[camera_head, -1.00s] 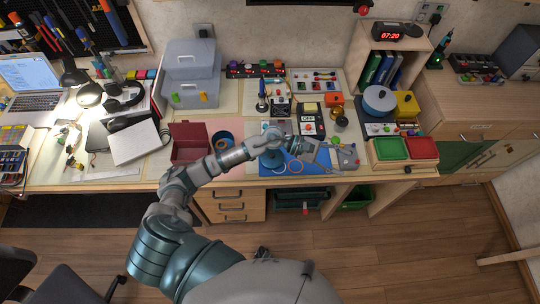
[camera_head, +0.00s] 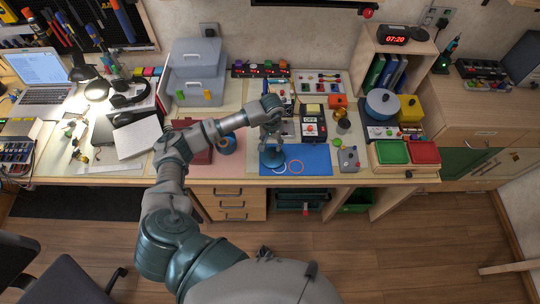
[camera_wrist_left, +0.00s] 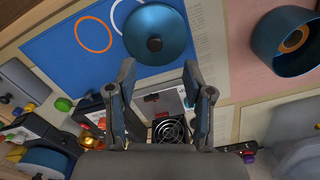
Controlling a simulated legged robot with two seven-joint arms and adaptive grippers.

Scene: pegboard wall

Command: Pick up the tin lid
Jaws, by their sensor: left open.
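The tin lid (camera_head: 272,158) is a round teal-blue disc with a dark knob. It lies on the left part of the blue mat (camera_head: 312,158) and also shows at the top of the left wrist view (camera_wrist_left: 155,35). The open blue tin (camera_head: 226,144) stands left of the mat; its hollow inside shows in the wrist view (camera_wrist_left: 288,40). My left gripper (camera_head: 271,141) points down close to the lid's far side. In the wrist view its two fingers (camera_wrist_left: 158,78) are spread with nothing between them, apart from the lid. My right gripper is not in view.
An orange ring (camera_head: 296,167) and a white ring (camera_head: 279,168) lie on the mat near the lid. A grey control box (camera_head: 348,158) stands right of the mat. A dark red box (camera_head: 192,143) is left of the tin. Several devices stand behind the mat.

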